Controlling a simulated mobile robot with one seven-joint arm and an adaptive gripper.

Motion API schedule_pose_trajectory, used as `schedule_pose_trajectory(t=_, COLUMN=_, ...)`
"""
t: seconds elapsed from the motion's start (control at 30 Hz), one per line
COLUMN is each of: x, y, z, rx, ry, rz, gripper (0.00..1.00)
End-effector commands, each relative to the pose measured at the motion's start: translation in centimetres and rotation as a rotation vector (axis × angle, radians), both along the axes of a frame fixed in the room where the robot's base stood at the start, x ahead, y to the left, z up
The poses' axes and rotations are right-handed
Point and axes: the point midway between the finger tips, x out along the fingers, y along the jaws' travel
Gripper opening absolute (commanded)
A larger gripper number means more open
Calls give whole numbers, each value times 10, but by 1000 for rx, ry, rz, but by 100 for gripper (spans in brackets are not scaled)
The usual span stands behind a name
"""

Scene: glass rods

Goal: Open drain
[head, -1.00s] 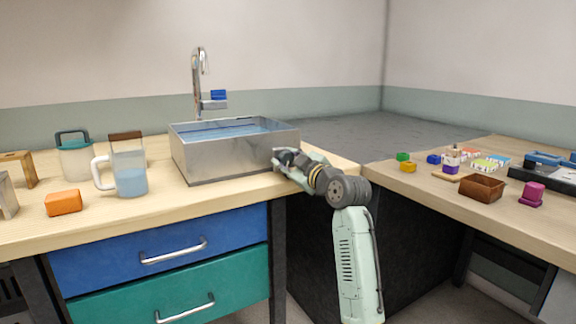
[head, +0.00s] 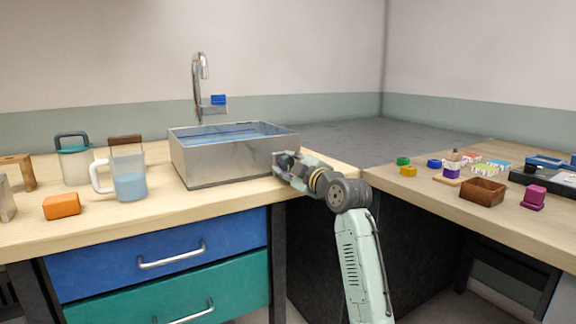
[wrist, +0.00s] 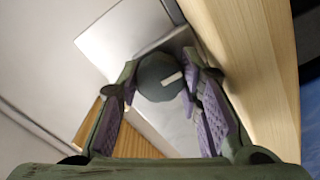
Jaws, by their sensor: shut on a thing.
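A steel sink basin (head: 222,163) stands on the wooden counter with blue water (head: 228,133) in it. My gripper (head: 281,163) is at the basin's right end, low on its wall. In the wrist view, a round dark grey knob (wrist: 160,78) with a white mark sits on the basin's wall (wrist: 125,40). My gripper (wrist: 160,92) is shut on this knob, with the purple finger pads at its two sides. In the head view the gripper hides the knob. Whether the drain is open cannot be told.
A faucet (head: 198,85) with a blue handle rises behind the basin. A jug (head: 129,178), a teal-lidded pitcher (head: 76,160) and an orange block (head: 62,206) stand to the left. The right table (head: 440,196) holds several small items.

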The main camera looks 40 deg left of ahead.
Motion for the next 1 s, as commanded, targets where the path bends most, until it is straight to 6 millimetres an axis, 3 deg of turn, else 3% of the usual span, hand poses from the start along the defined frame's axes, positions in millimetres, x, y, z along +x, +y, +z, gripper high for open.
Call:
schedule_pose_trajectory(t=0.07, x=-1, y=1, z=0, rx=-1, ry=-2, rz=2, gripper=5)
schedule_pose_trajectory(t=0.1, x=-1, y=1, z=0, rx=0, ry=-1, rz=2, gripper=35)
schedule_pose_trajectory(t=0.37, x=-1, y=0, z=0, rx=0, ry=0, rz=1, gripper=52)
schedule_pose_trajectory(t=0.73, x=-2, y=-4, z=-2, rx=-2, ry=3, rz=1, gripper=53)
schedule_pose_trajectory(t=1.0, x=-15, y=-41, z=-2, rx=-2, ry=2, rz=-2, gripper=53)
